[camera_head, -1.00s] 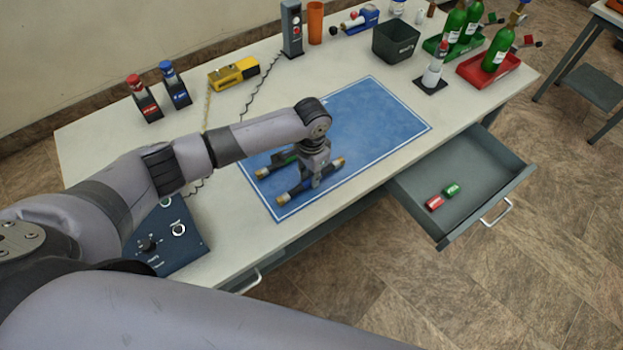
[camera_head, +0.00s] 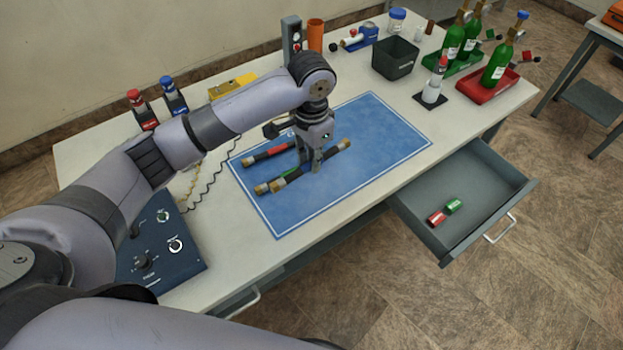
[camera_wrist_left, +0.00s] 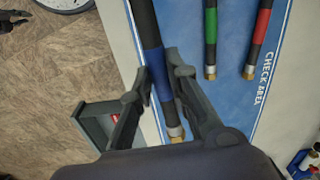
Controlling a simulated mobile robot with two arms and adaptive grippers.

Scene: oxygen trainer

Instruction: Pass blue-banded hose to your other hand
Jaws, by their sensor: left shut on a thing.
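My left gripper (camera_head: 314,166) is shut on the blue-banded hose (camera_head: 338,150), a dark tube with brass ends. In the left wrist view the blue band (camera_wrist_left: 153,62) lies between the two fingers (camera_wrist_left: 158,78). The hose looks larger there than the other hoses, so it appears raised above the blue mat (camera_head: 375,135). The green-banded hose (camera_wrist_left: 210,30) and red-banded hose (camera_wrist_left: 261,28) lie side by side on the mat. In the head view the gripper and held hose partly hide them.
An open drawer (camera_head: 490,178) with a red and a green piece juts from the table's front right. A control box (camera_head: 160,245) stands at the left end. Bottles in trays (camera_head: 487,92) and a dark bin (camera_head: 395,58) stand behind. The mat's right part is clear.

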